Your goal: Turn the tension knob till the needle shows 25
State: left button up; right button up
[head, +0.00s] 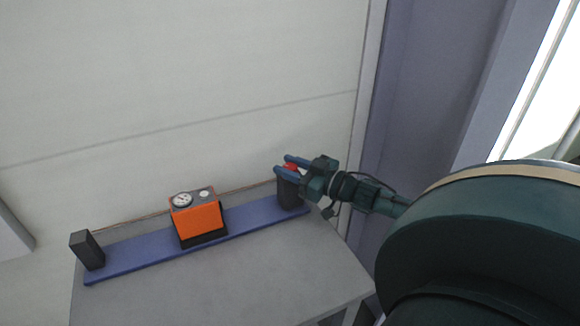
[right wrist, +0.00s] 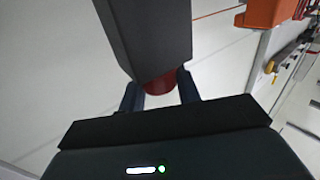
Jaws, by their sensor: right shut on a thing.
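The red tension knob (head: 290,167) sits at the dark block (head: 288,194) on the right end of the blue rail. My right gripper (head: 284,165) is shut on the knob, one finger on each side of it. In the right wrist view the red knob (right wrist: 160,84) shows between the two fingertips (right wrist: 160,90), against the dark block (right wrist: 150,35). The orange gauge box (head: 198,218) stands mid-rail with a round white dial (head: 182,200) on top. The needle is too small to read. My left gripper is in neither view.
The blue rail (head: 140,257) lies on a grey table (head: 255,270), with another dark block (head: 87,250) at its left end. A pale wall (head: 180,80) rises behind. The table front is clear. My right arm fills the lower right.

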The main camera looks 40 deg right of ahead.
jog(key=shift+r+m+h+p, duration=0.15)
jog(key=shift+m+h+p, duration=0.25)
jog(key=shift+h+p, duration=0.15)
jog(key=m+h+p, duration=0.1)
jog(key=h+p, duration=0.1)
jog(key=shift+a+m+t+h+p, duration=0.1)
jog(key=shift+m+t+h+p, duration=0.2)
jog(key=shift+m+h+p, duration=0.4)
jog(key=shift+m+h, duration=0.4)
jog(key=shift+h, duration=0.35)
jog(key=shift+m+h, duration=0.8)
jog(key=shift+h, duration=0.4)
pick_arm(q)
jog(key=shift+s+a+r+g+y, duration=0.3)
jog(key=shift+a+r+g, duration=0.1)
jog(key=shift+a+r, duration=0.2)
pick_arm(e)
jog(key=shift+f+m+g+h, duration=0.2)
jog(key=shift+m+g+h, duration=0.25)
jog(key=shift+h, duration=0.45)
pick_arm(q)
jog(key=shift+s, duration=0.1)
pick_arm(e)
jog(key=shift+m, duration=0.25)
jog(key=o, duration=1)
jog(key=shift+c, duration=0.2)
